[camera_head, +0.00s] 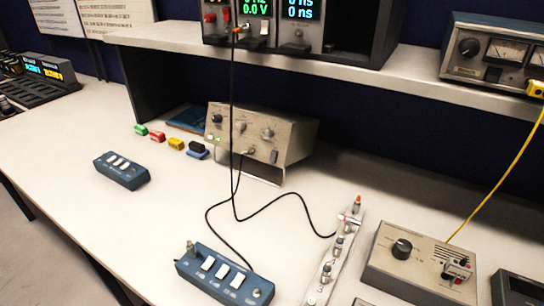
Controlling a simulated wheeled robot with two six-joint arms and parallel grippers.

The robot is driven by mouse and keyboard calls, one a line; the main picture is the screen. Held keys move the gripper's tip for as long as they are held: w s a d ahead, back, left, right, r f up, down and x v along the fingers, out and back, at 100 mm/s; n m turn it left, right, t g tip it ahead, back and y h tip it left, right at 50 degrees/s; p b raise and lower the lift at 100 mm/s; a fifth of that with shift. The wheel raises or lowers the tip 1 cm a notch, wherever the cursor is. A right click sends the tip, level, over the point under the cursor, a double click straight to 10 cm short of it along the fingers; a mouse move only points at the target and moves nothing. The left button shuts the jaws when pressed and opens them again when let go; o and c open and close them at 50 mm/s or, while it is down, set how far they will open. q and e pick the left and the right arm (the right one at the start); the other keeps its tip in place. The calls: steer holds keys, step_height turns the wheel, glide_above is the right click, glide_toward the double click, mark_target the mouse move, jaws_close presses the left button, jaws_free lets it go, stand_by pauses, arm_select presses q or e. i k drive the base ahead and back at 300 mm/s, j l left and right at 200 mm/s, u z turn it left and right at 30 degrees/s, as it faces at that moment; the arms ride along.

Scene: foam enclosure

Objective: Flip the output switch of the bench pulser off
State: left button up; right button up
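No readable label marks which unit is the bench pulser. A beige box with several knobs (248,131) stands tilted up on a wire stand at the middle back of the bench, with a black cable at its lower front. A lower beige box (395,272) lies at the front right, with a black knob (402,248) and a small switch or connector block (457,270) on its top. The lettering and switch positions are too small to read. Neither of my grippers shows in the view.
A blue box with white rocker switches (224,277) lies at the front, a similar one (121,170) at left. A metal strip with connectors (333,262) lies between. Black cables cross the middle. A shelf (290,65) holds instruments above. A yellow cable (497,181) hangs at right.

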mark_target(274, 154)
steer(key=k, duration=0.45)
steer(key=k+j+u, duration=0.2)
steer(key=j, duration=0.15)
steer(key=j+u, duration=0.2)
steer(key=j, duration=0.15)
steer(key=k+j+u, duration=0.1)
steer(key=j+u, duration=0.15)
steer(key=j, duration=0.1)
